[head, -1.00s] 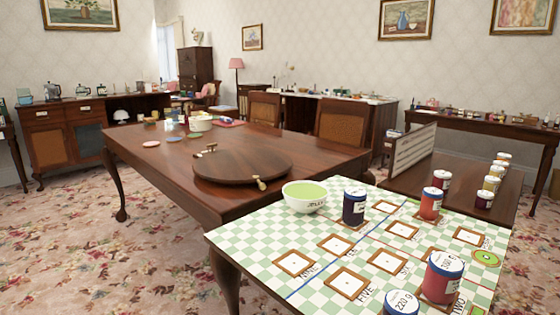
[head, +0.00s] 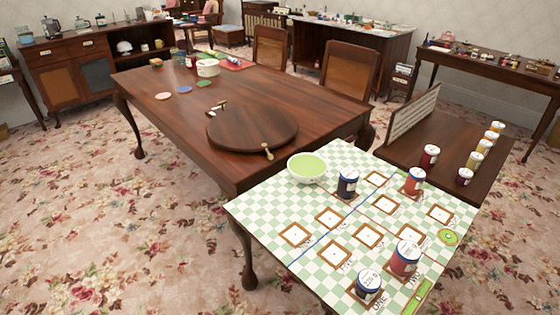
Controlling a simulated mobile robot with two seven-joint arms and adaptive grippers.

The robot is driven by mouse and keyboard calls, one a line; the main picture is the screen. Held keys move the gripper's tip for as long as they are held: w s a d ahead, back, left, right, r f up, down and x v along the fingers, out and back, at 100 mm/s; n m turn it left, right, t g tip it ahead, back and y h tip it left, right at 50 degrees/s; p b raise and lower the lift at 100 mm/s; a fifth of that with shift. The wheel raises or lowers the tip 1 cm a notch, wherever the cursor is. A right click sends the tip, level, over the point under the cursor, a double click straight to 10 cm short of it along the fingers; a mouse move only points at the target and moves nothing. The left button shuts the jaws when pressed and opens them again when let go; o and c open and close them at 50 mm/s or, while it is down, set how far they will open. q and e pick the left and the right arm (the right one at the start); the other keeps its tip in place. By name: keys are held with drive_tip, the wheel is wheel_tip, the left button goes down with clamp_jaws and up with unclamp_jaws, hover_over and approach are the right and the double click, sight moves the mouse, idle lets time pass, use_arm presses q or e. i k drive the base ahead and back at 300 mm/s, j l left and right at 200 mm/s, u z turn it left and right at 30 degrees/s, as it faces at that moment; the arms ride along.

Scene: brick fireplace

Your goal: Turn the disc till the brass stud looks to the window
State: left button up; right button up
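The round dark wooden disc (head: 252,130) lies flat on the near right part of the long wooden table (head: 165,125). A small brass stud (head: 267,152) stands at the disc's near edge, towards the checkered board. A brass and wood piece (head: 217,108) sits by the disc's far left edge; I cannot tell whether it is on the disc or on the table. The window is out of view now. Neither of my grippers is in view.
A green-and-white checkered board (head: 325,275) with several labelled jars and a green bowl (head: 307,168) stands close to the disc's right. Two chairs (head: 348,70) stand behind the table. Coloured coasters and a white pot (head: 208,68) lie farther back. Carpet at left is clear.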

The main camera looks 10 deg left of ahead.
sight(254, 128)
drive_tip(key=j+z, duration=0.1)
drive_tip(key=z, duration=0.35)
drive_tip(key=i+j+z, duration=0.1)
drive_tip(key=z, duration=0.3)
drive_tip(key=j+z, duration=0.2)
drive_tip(key=z, duration=0.25)
drive_tip(key=j+z, duration=0.15)
drive_tip(key=z, duration=0.3)
drive_tip(key=j+z, duration=0.25)
drive_tip(key=j, duration=0.2)
drive_tip(key=k+j+z, duration=0.25)
drive_tip(key=j, duration=0.2)
drive_tip(key=k+j+z, duration=0.2)
drive_tip(key=j, duration=0.25)
drive_tip(key=j+z, duration=0.25)
drive_tip(key=j, duration=0.15)
drive_tip(key=k+j+z, duration=0.25)
drive_tip(key=j, duration=0.1)
